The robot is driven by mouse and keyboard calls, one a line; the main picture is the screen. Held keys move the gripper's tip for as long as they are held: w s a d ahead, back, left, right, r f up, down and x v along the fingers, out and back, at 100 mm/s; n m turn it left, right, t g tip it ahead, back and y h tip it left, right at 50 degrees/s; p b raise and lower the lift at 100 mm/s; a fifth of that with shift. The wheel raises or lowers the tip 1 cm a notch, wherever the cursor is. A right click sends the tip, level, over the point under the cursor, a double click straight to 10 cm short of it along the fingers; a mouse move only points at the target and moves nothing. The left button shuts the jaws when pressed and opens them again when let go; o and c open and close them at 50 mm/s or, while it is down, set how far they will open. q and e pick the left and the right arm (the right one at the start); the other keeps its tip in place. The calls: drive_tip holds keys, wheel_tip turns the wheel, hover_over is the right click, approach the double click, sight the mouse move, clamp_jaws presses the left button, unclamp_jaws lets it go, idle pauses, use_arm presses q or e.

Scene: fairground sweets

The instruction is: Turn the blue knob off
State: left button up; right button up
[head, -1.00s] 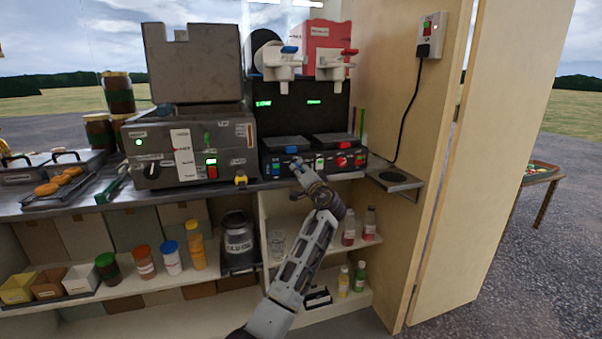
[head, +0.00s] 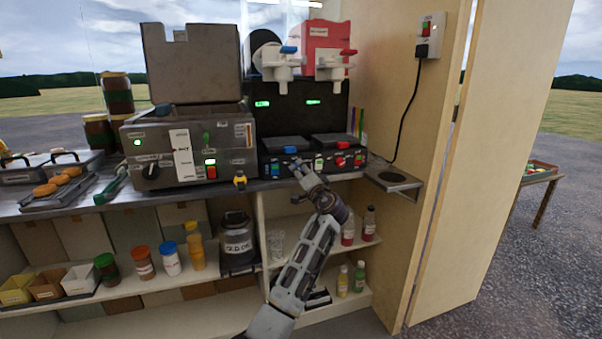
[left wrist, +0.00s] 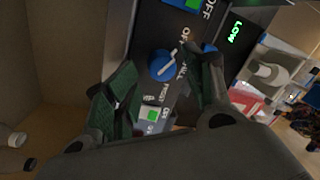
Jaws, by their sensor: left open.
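The blue knob (left wrist: 163,66) is on the dark front panel of the drink machine, in the middle of the left wrist view. A pale pointer line runs slantwise across it, toward the upper right of that view. Printed labels surround it; one reads like OFF and one like FULL. My left gripper (left wrist: 168,70) is open, its dark green-padded fingers on either side of the knob in that view. I cannot tell whether they touch it. In the head view my left gripper (head: 299,168) is at the machine's front panel and hides part of it.
The drink machine (head: 312,110) has blue and red taps and a red knob (head: 340,161) on the right. A grey fryer (head: 190,150) stands to its left. A small drip shelf (head: 394,180) and the wooden wall (head: 385,110) are close on the right. Bottles stand on shelves below.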

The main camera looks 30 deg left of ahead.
use_arm(q)
drive_tip(key=v, duration=0.6)
drive_tip(key=shift+s+d, duration=0.2)
idle(0.6)
